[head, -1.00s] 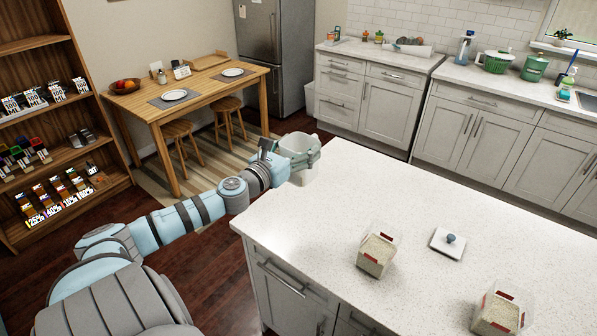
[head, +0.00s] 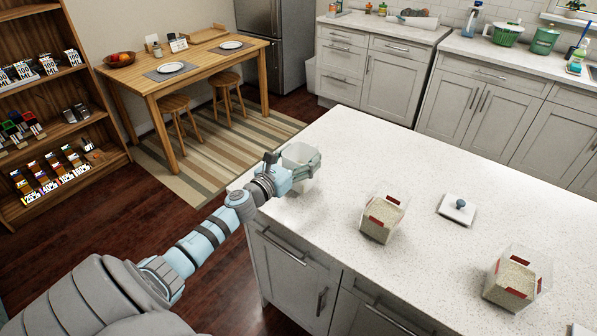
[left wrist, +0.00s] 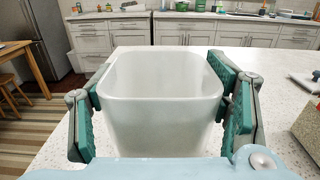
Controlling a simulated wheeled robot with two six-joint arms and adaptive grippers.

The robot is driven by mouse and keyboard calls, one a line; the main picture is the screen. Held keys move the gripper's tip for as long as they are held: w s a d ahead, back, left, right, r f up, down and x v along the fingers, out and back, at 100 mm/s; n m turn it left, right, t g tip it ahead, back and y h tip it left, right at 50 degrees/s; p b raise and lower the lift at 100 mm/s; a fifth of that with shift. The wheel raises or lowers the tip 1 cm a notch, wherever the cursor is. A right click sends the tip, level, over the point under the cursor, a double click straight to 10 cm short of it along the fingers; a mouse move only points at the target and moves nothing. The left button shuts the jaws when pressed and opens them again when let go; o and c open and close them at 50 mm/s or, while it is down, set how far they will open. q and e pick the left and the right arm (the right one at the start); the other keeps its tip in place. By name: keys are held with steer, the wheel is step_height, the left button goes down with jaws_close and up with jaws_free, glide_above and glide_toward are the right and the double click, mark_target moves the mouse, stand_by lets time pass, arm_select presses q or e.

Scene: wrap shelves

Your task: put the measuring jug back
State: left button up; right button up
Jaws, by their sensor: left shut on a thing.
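The measuring jug (head: 298,154) is a whitish, translucent, open-topped vessel. In the head view it is upright at the left edge of the white island counter (head: 345,190). My left gripper (head: 301,165) is shut on it. In the left wrist view the jug (left wrist: 163,105) fills the middle, between the green finger pads of the left gripper (left wrist: 165,110), one on each side. The jug's base is hidden, so I cannot tell whether it touches the counter. My right gripper is not in view.
Two clear bins of grain stand on the island, one mid-counter (head: 380,222) and one nearer right (head: 510,284). A pale lid with a dark knob (head: 457,209) lies between them. Counter around the jug is clear. A dining table (head: 190,75) and wooden shelves (head: 45,120) stand left.

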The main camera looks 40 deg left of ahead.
arm_select(q)
step_height(320, 180, down, 3)
steer(key=shift+r+b, duration=0.1)
steer(key=shift+b, duration=0.55)
steer(key=shift+r, duration=0.2)
steer(key=shift+f, duration=0.15)
steer(key=o, duration=1.6)
steer(key=shift+o, duration=0.2)
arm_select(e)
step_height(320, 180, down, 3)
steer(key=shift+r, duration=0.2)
